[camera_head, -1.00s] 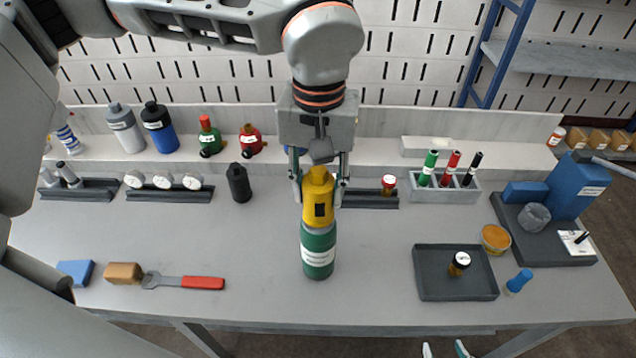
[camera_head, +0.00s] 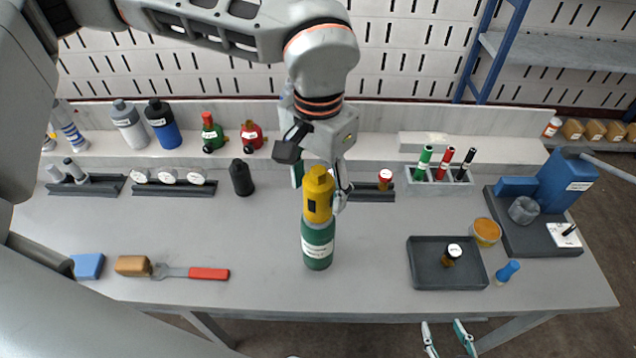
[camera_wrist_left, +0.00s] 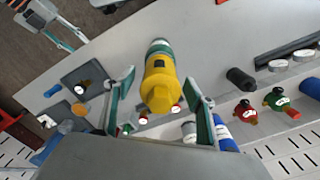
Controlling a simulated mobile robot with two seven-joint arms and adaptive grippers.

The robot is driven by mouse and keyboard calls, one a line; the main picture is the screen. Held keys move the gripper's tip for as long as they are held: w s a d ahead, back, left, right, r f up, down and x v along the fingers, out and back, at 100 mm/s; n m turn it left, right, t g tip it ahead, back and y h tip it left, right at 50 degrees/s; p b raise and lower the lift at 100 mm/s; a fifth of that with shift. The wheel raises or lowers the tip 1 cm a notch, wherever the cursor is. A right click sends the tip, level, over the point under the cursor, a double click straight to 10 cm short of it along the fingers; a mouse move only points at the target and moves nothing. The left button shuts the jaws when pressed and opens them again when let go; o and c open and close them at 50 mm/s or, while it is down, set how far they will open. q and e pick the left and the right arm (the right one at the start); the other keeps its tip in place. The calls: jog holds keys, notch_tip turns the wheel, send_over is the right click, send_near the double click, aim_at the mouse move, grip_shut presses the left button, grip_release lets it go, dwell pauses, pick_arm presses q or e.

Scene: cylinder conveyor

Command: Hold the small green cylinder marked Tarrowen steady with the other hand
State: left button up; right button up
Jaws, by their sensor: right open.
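The green cylinder (camera_head: 318,246) with a white label stands upright near the middle of the table. The label's writing is too small to read. A yellow cap (camera_head: 318,196) sits on its top; cap and cylinder also show in the left wrist view, the cap (camera_wrist_left: 160,85) nearest. My left gripper (camera_head: 320,184) is tilted over the cap. Its fingers are spread on either side with visible gaps in the left wrist view (camera_wrist_left: 160,100). My right gripper (camera_head: 447,338) is open and empty beyond the table's front edge; it also shows in the left wrist view (camera_wrist_left: 66,42).
A dark tray (camera_head: 425,278) with a small brown bottle (camera_head: 451,255) lies to the right. A red-handled tool (camera_head: 208,273) and a brown block (camera_head: 133,265) lie left. Racks and bottles line the back. The table around the cylinder is clear.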

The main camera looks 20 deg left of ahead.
pick_arm(q)
notch_tip(320, 180, up, 11)
jog(key=shift+r, duration=0.45)
dwell(0.4)
